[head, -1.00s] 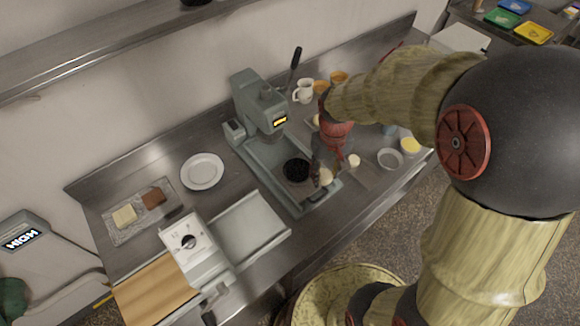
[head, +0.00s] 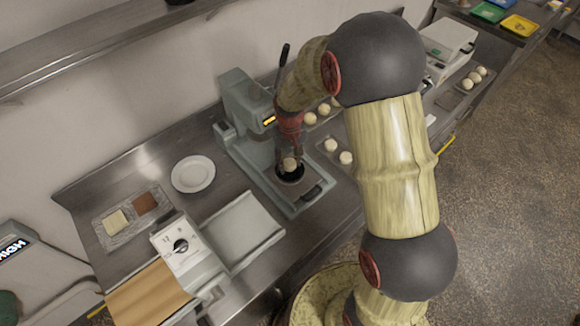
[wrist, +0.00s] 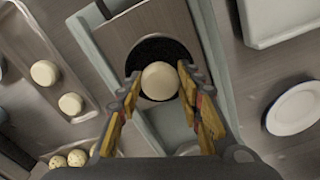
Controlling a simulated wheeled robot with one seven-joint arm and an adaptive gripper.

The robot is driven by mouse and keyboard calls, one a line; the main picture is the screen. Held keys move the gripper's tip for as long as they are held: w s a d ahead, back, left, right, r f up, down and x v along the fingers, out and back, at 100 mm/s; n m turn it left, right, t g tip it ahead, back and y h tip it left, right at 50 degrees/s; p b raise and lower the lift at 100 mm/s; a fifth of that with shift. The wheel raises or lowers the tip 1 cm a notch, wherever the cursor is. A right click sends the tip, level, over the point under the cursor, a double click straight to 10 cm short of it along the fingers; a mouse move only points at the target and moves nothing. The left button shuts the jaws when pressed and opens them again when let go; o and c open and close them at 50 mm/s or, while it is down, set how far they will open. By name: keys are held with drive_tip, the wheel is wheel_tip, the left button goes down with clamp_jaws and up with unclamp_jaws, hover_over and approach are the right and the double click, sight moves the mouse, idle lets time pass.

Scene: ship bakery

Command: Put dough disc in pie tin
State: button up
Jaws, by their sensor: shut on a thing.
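My gripper (head: 289,155) is shut on a pale, round dough piece (wrist: 160,80), which looks more like a ball than a flat disc. In the wrist view the dough sits between the two yellow-padded fingertips (wrist: 160,88). In the head view the dough (head: 290,164) appears over the round black pie tin (head: 291,177) on the bed of the grey press. The tin's dark interior (wrist: 150,50) shows around the dough in the wrist view. I cannot tell whether the dough touches the tin.
The grey press (head: 243,100) stands close to my gripper, with its upright lever behind. A white plate (head: 193,174) and a tray with two blocks (head: 118,230) lie to the left. Dough balls (head: 330,145) sit to the right.

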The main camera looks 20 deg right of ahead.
sight(290, 167)
drive_tip(key=shift+s+f, duration=0.1)
drive_tip(key=shift+f, duration=1.2)
drive_tip(key=shift+f, duration=0.1)
drive_tip(key=o, duration=0.9)
drive_tip(key=shift+c, duration=0.2)
drive_tip(key=s+r+t+p, duration=0.1)
drive_tip(key=s+r, duration=0.4)
drive_tip(key=r, duration=0.8)
drive_tip(key=s+r+t, duration=0.1)
drive_tip(key=s+r, duration=0.3)
drive_tip(key=r, duration=0.9)
drive_tip(key=s+r+t, duration=0.1)
drive_tip(key=s+r, duration=0.2)
drive_tip(key=s, duration=0.4)
drive_tip(key=s+r+t, duration=0.2)
drive_tip(key=s+r, duration=0.1)
drive_tip(key=s, duration=0.5)
drive_tip(key=shift+r+t, duration=0.2)
drive_tip(key=shift+t, duration=0.1)
